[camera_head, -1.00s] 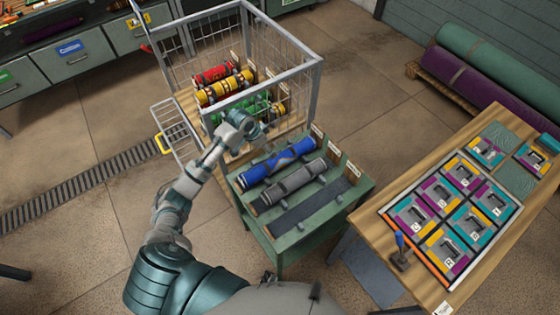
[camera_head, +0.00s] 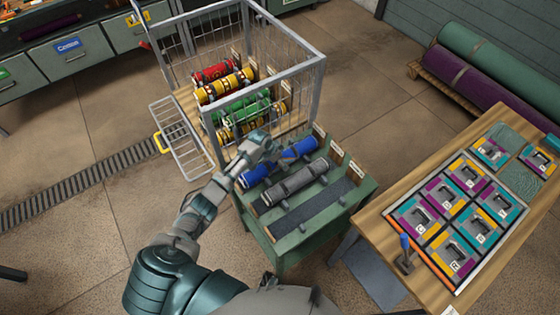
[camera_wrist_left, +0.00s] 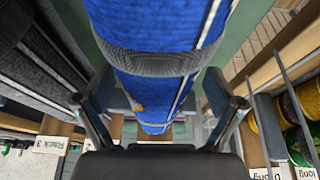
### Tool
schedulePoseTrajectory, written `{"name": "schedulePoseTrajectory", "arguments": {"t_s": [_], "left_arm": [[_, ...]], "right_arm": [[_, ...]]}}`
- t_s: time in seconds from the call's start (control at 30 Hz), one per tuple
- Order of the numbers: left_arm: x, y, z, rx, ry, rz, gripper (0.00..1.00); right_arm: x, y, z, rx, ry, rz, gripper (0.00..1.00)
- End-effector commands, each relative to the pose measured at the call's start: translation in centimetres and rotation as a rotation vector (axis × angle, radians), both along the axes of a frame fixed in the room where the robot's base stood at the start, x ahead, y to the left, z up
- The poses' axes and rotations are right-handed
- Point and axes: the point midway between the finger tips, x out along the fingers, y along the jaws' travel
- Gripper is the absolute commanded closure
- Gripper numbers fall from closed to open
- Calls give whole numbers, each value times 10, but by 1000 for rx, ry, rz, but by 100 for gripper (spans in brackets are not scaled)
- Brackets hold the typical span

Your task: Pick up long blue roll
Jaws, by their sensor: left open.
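The long blue roll (camera_head: 292,153) lies on the green stand (camera_head: 352,203), in the position nearest the wire cage. It has a grey band and an orange patch. My left gripper (camera_head: 268,158) is over the roll's middle in the head view. In the left wrist view the blue roll (camera_wrist_left: 155,65) runs between the two open fingers of my left gripper (camera_wrist_left: 160,105), one on each side. Whether the fingers touch it I cannot tell. My right gripper is not in view.
A grey roll (camera_head: 294,183) lies beside the blue one on the stand, with an empty dark strip in front. The wire cage (camera_head: 316,85) behind holds red, yellow and green rolls. A wooden table (camera_head: 375,232) with coloured tiles stands at the right.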

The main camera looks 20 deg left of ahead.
Motion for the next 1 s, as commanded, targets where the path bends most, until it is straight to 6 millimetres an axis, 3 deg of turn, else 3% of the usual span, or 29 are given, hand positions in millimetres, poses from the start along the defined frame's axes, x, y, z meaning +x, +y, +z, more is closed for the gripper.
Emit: {"name": "schedulePoseTrajectory", "arguments": {"t_s": [0.27,0.57,0.87,1.0], "left_arm": [[1,-3,-1,3,-2,-1,9],[1,-2,-2,1,-1,-1,84],[2,-1,0,1,-3,0,84],[2,-1,11,1,-4,-1,84]], "right_arm": [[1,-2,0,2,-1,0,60],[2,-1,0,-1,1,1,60],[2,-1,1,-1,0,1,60],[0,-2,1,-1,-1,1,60]]}}
